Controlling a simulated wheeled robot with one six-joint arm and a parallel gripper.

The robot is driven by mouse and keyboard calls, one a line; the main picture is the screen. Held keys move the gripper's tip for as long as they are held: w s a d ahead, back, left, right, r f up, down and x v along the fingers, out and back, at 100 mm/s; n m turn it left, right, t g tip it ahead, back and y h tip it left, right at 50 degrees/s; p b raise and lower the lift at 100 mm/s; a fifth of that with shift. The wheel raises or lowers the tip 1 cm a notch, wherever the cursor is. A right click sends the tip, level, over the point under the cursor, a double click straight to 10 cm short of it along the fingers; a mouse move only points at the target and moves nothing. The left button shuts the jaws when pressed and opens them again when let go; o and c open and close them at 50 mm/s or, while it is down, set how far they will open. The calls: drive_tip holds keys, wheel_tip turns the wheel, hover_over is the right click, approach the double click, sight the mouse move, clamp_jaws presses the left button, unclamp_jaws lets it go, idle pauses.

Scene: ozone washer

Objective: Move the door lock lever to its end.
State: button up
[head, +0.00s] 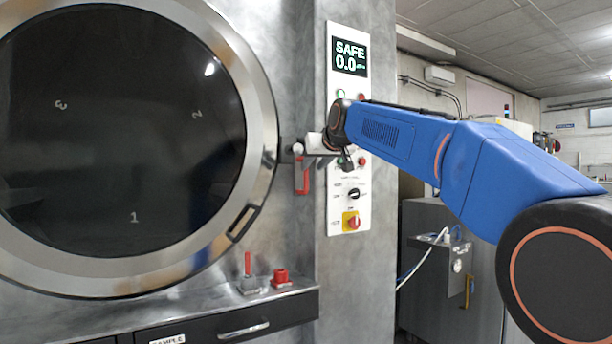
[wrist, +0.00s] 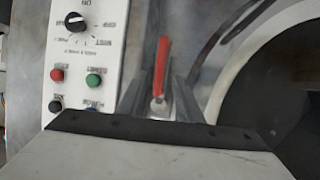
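The door lock lever is a red handle (head: 303,180) on a grey mount beside the round door's right rim, and it hangs downward in the head view. The lever also shows in the wrist view (wrist: 162,62), where it extends up the picture from a light round pivot. My gripper (head: 308,158) is at the lever's upper end in the head view. In the wrist view my gripper (wrist: 159,88) has a dark finger on each side of the lever's base. The fingers look apart, with gaps beside the lever. Contact is not visible.
The round glass door (head: 125,140) fills the left. A control panel (head: 348,195) with buttons and knobs stands right beside my gripper; its display (head: 350,57) reads SAFE 0.0. Below, a ledge holds a small red lever (head: 248,264) and a red knob (head: 281,277).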

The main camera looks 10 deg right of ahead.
sight(307, 173)
drive_tip(key=x, duration=0.8)
clamp_jaws()
